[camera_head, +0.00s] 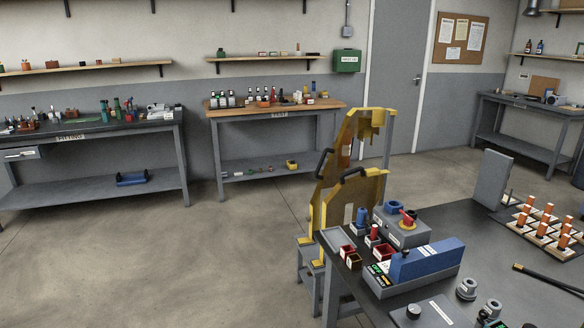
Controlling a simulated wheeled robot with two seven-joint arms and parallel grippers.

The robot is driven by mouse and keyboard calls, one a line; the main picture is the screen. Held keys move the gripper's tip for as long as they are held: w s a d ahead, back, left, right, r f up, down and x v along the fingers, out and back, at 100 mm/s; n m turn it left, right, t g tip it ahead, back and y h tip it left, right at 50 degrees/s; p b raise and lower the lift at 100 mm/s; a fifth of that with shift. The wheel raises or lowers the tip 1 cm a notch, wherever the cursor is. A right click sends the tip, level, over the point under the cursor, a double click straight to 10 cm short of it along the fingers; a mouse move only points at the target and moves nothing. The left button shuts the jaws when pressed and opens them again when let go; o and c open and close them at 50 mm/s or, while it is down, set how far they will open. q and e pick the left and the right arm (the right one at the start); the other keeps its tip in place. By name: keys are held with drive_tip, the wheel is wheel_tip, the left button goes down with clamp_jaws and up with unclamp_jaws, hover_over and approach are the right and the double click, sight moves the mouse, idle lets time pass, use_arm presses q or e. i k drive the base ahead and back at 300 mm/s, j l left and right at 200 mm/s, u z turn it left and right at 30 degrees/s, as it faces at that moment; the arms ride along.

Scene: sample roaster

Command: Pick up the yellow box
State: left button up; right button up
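A small yellow box (291,165) sits on the lower shelf of the wood-topped bench (222,113), at the shelf's right end. It is far off and small, so its details are hard to tell. Another small open box (353,262), dark with yellowish edges, stands on the near dark table beside red boxes (347,250). I cannot tell its exact colour. Neither of my grippers is in view.
A tall yellow frame (322,205) stands between the wood-topped bench and the near table (455,210), which holds a blue-topped device (428,260) and a rack of orange-topped tubes (543,228). Open floor (180,260) lies at left and centre.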

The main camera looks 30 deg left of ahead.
sight(291, 166)
drive_tip(key=i+j+u, duration=0.75)
drive_tip(key=i+u, duration=0.15)
drive_tip(key=i+j+u, duration=0.3)
drive_tip(key=i, duration=0.4)
drive_tip(key=i+l+u, duration=0.1)
drive_tip(key=i+u, duration=0.2)
drive_tip(key=i, duration=1.8)
drive_tip(key=i+z, duration=0.1)
drive_tip(key=i, duration=0.6)
drive_tip(key=i+j+z, duration=0.1)
drive_tip(key=i, duration=0.6)
drive_tip(key=i+l+z, duration=0.15)
drive_tip(key=i+z, duration=0.75)
drive_tip(key=i+j+z, duration=0.25)
drive_tip(key=i+z, duration=0.55)
drive_tip(key=i, duration=0.15)
drive_tip(key=i+z, duration=0.3)
drive_tip(key=i, duration=0.2)
drive_tip(key=i+l+u, duration=0.1)
drive_tip(key=i+u, duration=0.25)
drive_tip(key=i, duration=0.3)
